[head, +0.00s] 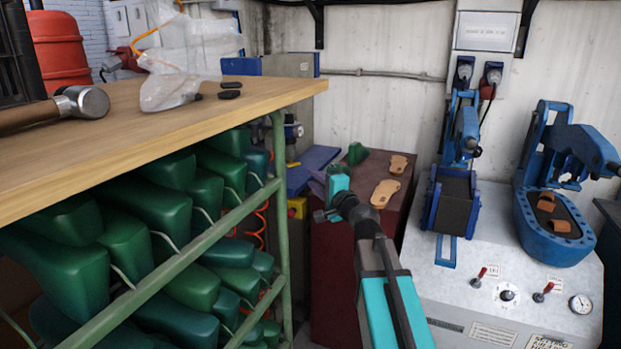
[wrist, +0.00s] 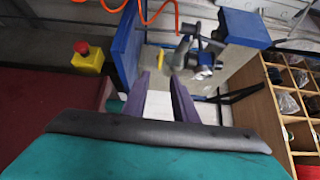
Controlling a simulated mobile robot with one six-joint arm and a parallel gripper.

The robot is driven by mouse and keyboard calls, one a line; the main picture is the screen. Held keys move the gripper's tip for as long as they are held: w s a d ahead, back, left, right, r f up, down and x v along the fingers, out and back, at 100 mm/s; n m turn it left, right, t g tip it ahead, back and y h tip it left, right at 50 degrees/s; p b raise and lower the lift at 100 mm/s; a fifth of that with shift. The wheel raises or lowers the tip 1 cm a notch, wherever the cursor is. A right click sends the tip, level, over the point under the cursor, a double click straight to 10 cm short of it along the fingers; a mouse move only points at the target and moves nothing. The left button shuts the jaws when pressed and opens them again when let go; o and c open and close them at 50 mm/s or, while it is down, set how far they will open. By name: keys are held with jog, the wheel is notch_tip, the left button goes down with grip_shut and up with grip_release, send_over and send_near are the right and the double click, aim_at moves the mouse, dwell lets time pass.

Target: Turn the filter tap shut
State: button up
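In the wrist view, my gripper (wrist: 160,80) is open, with its two purple fingers apart and nothing between them. A small yellow piece (wrist: 160,56), which looks like the tap's handle, shows just beyond the fingertips; whether they touch it I cannot tell. In the head view, the filter fitting (head: 292,132) stands behind the bench's green post, partly hidden. My gripper (head: 316,186) is at the end of the turquoise arm, its fingertips hard to make out.
In the wrist view, a red button on a yellow box (wrist: 88,58) is at left, a blue panel (wrist: 124,45) beside the fingers, and an orange hose (wrist: 150,14) above. A wooden pigeonhole shelf (wrist: 262,95) stands right. The workbench (head: 150,125) edges the head view's left.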

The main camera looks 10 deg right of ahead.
jog(key=shift+v, duration=1.3)
